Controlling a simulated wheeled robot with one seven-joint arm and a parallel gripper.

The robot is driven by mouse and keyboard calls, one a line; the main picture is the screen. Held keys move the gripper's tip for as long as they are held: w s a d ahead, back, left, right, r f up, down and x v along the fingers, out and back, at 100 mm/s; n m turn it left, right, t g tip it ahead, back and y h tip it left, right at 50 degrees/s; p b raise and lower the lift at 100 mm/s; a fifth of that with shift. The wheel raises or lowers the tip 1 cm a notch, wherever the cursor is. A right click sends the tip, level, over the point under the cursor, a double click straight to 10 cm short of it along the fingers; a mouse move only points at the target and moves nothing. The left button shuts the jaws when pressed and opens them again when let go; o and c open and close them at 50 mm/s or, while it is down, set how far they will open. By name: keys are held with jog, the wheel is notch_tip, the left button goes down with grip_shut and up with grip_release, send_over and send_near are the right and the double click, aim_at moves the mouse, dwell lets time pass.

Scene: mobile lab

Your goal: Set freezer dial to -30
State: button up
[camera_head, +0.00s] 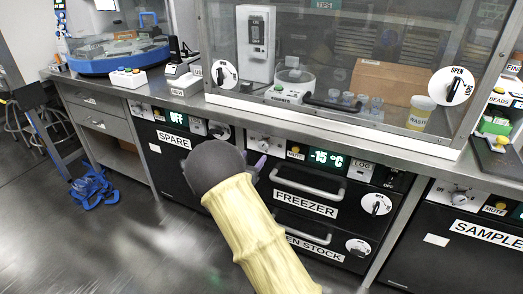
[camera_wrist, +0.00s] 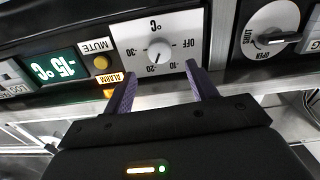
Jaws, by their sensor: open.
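The freezer dial (camera_wrist: 159,50) is a small round white knob on a white panel in the wrist view, which shows the panel upside down. Its scale reads OFF, -10, -20 and -30; its exact pointer direction is too small to tell. The green freezer display (camera_wrist: 54,66) reads -15 °C, and it also shows in the head view (camera_head: 327,158). My gripper (camera_wrist: 160,71) is open, its two purple fingers apart on either side of the dial's lower scale, with no clear contact on the knob. In the head view my arm partly covers the area left of the freezer panel.
A yellow MUTE button (camera_wrist: 101,62) and an ALARM light sit beside the dial. The freezer drawer handle (camera_head: 307,184) sticks out below the panel. Open floor lies at the head view's lower left.

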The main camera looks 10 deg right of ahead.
aim_at(263, 147)
jog(key=b+x, duration=0.1)
jog(key=x, duration=0.6)
jog(key=shift+w+d, duration=0.2)
jog(key=c, duration=1)
jog(key=shift+m+b, duration=0.4)
jog(key=m+b, duration=0.1)
jog(key=m, duration=0.2)
jog(key=m+b, duration=0.2)
jog(key=m, duration=0.1)
jog(key=shift+f, duration=0.2)
jog(key=m+b, duration=0.1)
jog(key=m, duration=0.1)
jog(key=shift+s+d+m+b, duration=0.1)
jog(key=shift+d+m+b, duration=0.05)
jog(key=shift+m+b, duration=1.05)
jog(key=shift+m, duration=0.5)
